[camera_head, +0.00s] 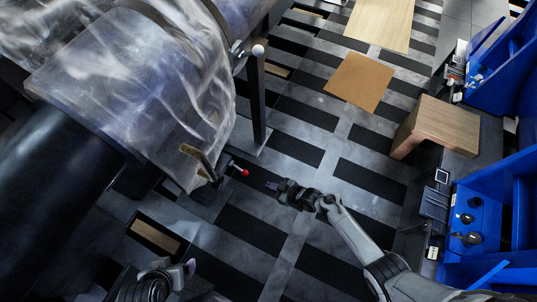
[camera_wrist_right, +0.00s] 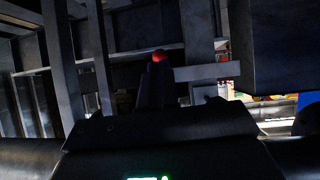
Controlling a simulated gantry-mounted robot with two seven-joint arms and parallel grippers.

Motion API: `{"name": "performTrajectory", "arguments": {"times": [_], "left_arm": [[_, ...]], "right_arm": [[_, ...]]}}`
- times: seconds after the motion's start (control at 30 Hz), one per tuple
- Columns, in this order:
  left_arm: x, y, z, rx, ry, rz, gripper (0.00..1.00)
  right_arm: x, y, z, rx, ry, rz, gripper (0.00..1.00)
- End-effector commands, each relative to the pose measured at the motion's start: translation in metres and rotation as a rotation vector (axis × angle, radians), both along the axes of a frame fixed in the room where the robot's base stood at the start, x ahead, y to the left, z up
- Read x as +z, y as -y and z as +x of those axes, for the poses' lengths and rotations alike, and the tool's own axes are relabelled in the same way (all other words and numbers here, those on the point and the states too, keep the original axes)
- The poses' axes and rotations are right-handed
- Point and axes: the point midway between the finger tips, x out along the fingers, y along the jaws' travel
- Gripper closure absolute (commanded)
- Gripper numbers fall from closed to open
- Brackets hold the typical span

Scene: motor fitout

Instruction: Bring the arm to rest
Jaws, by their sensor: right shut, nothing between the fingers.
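My right gripper (camera_head: 272,186) is shut and empty. It hangs over the dark striped floor in the middle of the head view, on the grey arm from the lower right. A red ball knob (camera_head: 245,173) on a small dark fixture is just left of its fingertips, with a small gap in the head view. In the right wrist view the red knob (camera_wrist_right: 158,55) shows just above the dark shut fingers (camera_wrist_right: 155,88). My left gripper (camera_head: 190,267) shows only in part at the bottom of the head view, and its jaw opening cannot be made out.
A large machine draped in clear plastic (camera_head: 140,90) fills the upper left, with a dark post (camera_head: 258,100) beside it. A brown board (camera_head: 358,81) lies farther back. The striped floor between is clear.

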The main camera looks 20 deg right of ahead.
Motion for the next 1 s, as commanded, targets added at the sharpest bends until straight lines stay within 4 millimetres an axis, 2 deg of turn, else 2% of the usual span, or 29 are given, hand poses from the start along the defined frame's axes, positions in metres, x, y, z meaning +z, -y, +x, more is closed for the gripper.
{"name": "performTrajectory", "arguments": {"times": [0.13,0.27,0.37,0.43,0.5,0.67,0.77,0.87,1.0], "left_arm": [[0.001,0.0,0.0,0.0,0.0,0.0,0.12],[0.004,0.0,0.0,0.001,0.0,0.0,0.12],[0.008,0.001,0.0,0.002,0.0,-0.003,0.12],[0.013,0.001,0.0,0.004,-0.001,-0.005,0.12],[0.02,0.002,0.0,0.006,0.0,-0.008,0.12],[0.033,0.003,0.001,0.008,0.0,-0.013,0.12],[0.04,0.003,0.0,0.009,0.0,-0.014,0.12],[0.047,0.003,0.0,0.008,0.0,-0.013,0.12],[0.056,0.002,0.001,0.008,0.0,-0.011,0.12]], "right_arm": [[-0.002,0.0,-0.004,0.0,-0.005,0.0,1.0],[-0.011,0.0,-0.022,0.0,-0.035,-0.001,1.0],[-0.023,0.0,-0.048,0.0,-0.074,-0.001,1.0],[-0.03,0.0,-0.073,0.001,-0.103,0.0,1.0],[-0.025,-0.003,-0.096,0.003,-0.105,0.004,1.0],[0.009,-0.003,-0.12,-0.012,-0.086,-0.04,1.0],[0.037,0.002,-0.129,-0.035,-0.099,-0.092,1.0],[0.075,0.011,-0.135,-0.078,-0.127,-0.155,1.0],[0.141,0.03,-0.142,-0.173,-0.187,-0.232,1.0]]}}
